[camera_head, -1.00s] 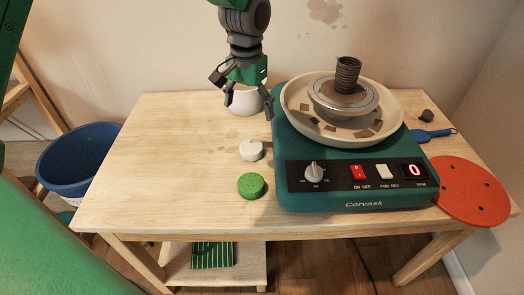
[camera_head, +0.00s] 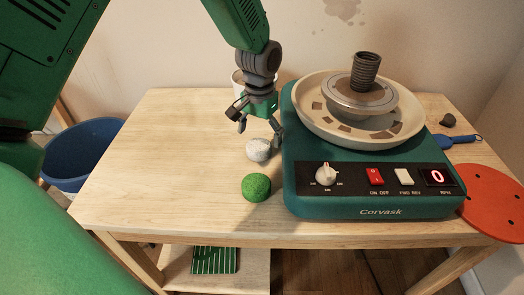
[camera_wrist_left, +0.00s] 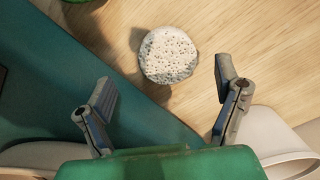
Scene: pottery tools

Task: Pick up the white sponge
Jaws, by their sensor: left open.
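The white sponge (camera_head: 259,149) is a round, porous puck on the wooden table, left of the teal pottery wheel. It also shows in the left wrist view (camera_wrist_left: 167,55), at the top centre, ahead of and between the spread fingers. My left gripper (camera_head: 260,130) is open and empty. It hangs close above the sponge, with one finger at the sponge's right side in the head view; I cannot tell whether they touch. In the left wrist view the fingers (camera_wrist_left: 168,106) show a clear gap around the sponge's line. My right gripper is not in view.
The pottery wheel (camera_head: 300,190) stands close on the right. A green sponge (camera_head: 256,187) lies in front of the white one. A white pot (camera_head: 238,78) stands behind my gripper. A blue bucket (camera_head: 75,165) is beyond the table's left edge. The left tabletop (camera_head: 165,160) is clear.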

